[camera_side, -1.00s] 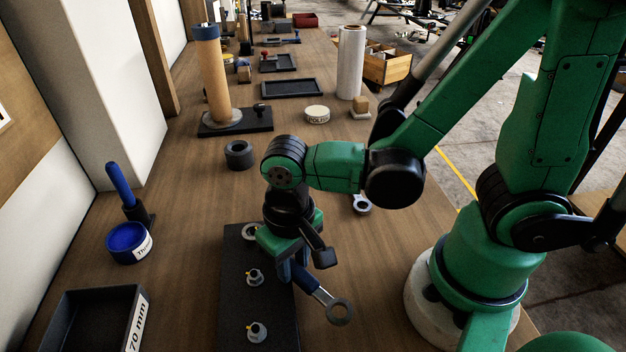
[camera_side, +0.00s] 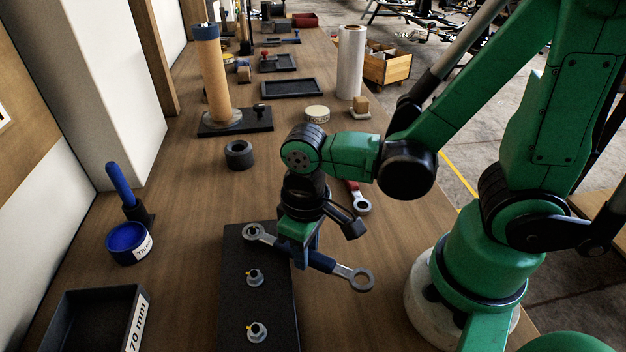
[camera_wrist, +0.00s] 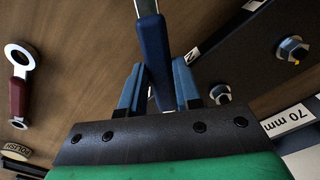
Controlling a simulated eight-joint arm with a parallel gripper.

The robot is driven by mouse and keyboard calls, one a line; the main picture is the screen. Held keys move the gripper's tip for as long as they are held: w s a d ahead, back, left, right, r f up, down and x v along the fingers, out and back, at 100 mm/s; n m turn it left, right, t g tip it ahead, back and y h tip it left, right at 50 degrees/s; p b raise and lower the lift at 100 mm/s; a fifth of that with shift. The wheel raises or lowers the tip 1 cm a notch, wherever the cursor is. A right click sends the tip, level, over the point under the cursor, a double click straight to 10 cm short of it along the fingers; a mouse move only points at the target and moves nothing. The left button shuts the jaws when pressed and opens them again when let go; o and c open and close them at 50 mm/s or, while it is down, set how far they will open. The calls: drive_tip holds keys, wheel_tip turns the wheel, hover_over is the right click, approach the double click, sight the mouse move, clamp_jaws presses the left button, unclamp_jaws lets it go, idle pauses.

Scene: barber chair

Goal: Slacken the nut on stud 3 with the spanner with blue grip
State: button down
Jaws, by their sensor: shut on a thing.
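The spanner with blue grip (camera_side: 321,262) is in my gripper (camera_side: 304,262), which is shut on its handle. It also shows in the wrist view (camera_wrist: 153,45) between my fingertips. One ring end (camera_side: 361,280) sticks out to the right over bare bench. The other ring end (camera_side: 254,233) is at the far stud of the black plate (camera_side: 232,290) and appears to be around it; I cannot tell how far down it sits. The middle stud with its nut (camera_side: 254,278) and the near one (camera_side: 257,332) stand uncovered.
A red-handled spanner (camera_side: 359,200) lies behind my gripper. A dark ring (camera_side: 239,155) and a post on a black base (camera_side: 212,80) stand farther back. A blue tin (camera_side: 128,243) and a 70 mm tray (camera_side: 90,318) are at left.

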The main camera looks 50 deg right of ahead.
drive_tip(key=shift+w+d+n, duration=0.3)
drive_tip(key=shift+d+n, duration=0.55)
drive_tip(key=shift+n, duration=0.25)
drive_tip(key=shift+w+d+n, duration=0.3)
drive_tip(key=shift+d+n, duration=0.5)
drive_tip(key=shift+n, duration=0.3)
drive_tip(key=shift+w+d+n, duration=0.6)
drive_tip(key=shift+d+n, duration=0.05)
drive_tip(key=shift+n, duration=0.5)
drive_tip(key=shift+w+d+n, duration=0.6)
drive_tip(key=shift+d+n, duration=0.05)
drive_tip(key=shift+n, duration=0.5)
drive_tip(key=shift+w+d+n, duration=0.25)
drive_tip(key=shift+w+n, duration=0.3)
drive_tip(key=shift+n, duration=0.2)
drive_tip(key=shift+w+d+n, duration=0.3)
drive_tip(key=shift+w+n, duration=0.25)
drive_tip(key=shift+n, duration=0.25)
drive_tip(key=shift+w+d+n, duration=0.25)
drive_tip(key=shift+w+n, duration=0.3)
drive_tip(key=shift+n, duration=0.2)
drive_tip(key=shift+w, duration=0.1)
